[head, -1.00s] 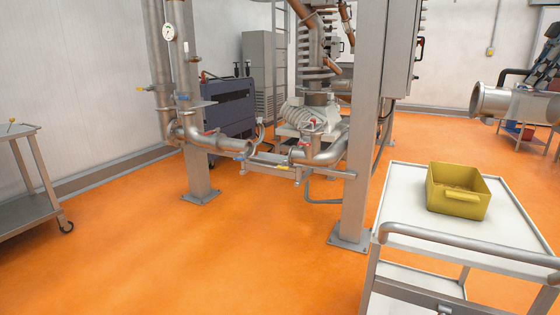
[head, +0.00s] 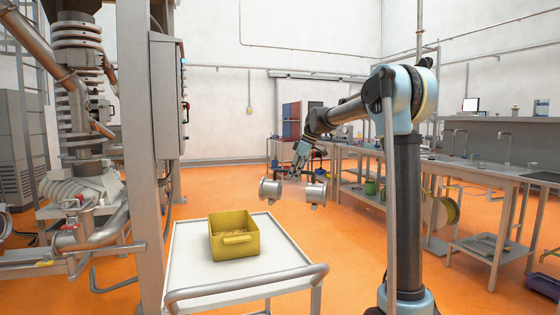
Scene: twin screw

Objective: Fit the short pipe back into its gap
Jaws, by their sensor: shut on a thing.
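The short pipe (head: 270,191) is a shiny metal piece with a wide flange at each end. It hangs level in the air in the middle of the head view, beyond the cart. My gripper (head: 295,175) is shut on its middle from above, hiding part of it. The pipework of the machine is at the left edge. Its pipe (head: 100,234) with red-handled fittings curves low beside the steel post. The gap itself is not clearly visible now; the left picture edge cuts off that area.
A white cart (head: 190,275) with a tubular handle carries a yellow bin (head: 232,238) in the foreground. A steel post (head: 152,130) with a control cabinet (head: 167,95) stands between the pipework and the held pipe. Workbenches (head: 470,172) line the right. Orange floor is open behind the cart.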

